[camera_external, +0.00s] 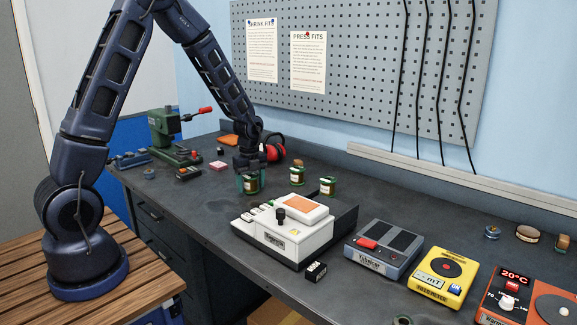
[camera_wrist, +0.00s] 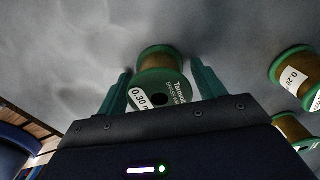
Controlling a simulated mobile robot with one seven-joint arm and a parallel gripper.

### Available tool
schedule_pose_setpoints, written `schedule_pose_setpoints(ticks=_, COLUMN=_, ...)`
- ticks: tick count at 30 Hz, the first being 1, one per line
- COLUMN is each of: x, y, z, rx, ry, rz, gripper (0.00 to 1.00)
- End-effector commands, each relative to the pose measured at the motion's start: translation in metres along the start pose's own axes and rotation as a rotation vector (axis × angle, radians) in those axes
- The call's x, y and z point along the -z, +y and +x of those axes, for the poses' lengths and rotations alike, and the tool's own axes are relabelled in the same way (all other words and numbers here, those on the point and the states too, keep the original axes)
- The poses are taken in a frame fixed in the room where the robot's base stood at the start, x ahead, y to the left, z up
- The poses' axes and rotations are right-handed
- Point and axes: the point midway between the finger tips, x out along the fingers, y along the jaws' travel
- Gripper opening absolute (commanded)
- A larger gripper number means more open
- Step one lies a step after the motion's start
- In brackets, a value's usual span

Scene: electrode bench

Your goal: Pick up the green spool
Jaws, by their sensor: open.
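A green spool (camera_external: 251,183) with a brown winding stands on the dark bench, between the fingers of my gripper (camera_external: 247,183). In the wrist view the same spool (camera_wrist: 160,78) shows a label reading 0.30. The two green fingers of my gripper (camera_wrist: 160,92) stand apart on either side of it, with a small gap visible at the right. Two similar green-ended spools stand to the right: one (camera_external: 297,176), and another (camera_external: 327,187) a little nearer the camera. In the wrist view they sit at the right edge, one labelled 0.20 (camera_wrist: 296,72).
A white machine (camera_external: 275,233) stands just in front and right of the spools. Grey, yellow and orange devices line the right side.

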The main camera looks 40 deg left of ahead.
Motion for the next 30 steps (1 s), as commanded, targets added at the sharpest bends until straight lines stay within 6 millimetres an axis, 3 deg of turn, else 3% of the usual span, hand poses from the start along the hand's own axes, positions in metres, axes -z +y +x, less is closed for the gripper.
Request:
schedule_pose_setpoints(ticks=5, x=0.000, y=0.000, z=0.000, rx=0.001, ry=0.000, rz=0.000, gripper=0.69)
schedule_pose_setpoints(ticks=12, x=0.000, y=0.000, z=0.000, rx=0.001, ry=0.000, rz=0.000, gripper=0.21)
schedule_pose_setpoints(ticks=14, x=-0.001, y=-0.001, z=-0.001, rx=0.002, ry=-0.001, rz=0.000, gripper=0.13)
schedule_pose_setpoints(ticks=23, x=-0.001, y=-0.001, z=-0.004, rx=0.003, ry=-0.001, rz=0.000, gripper=0.13)
schedule_pose_setpoints(ticks=30, x=-0.001, y=-0.001, z=-0.035, rx=0.006, ry=-0.002, rz=-0.001, gripper=0.13)
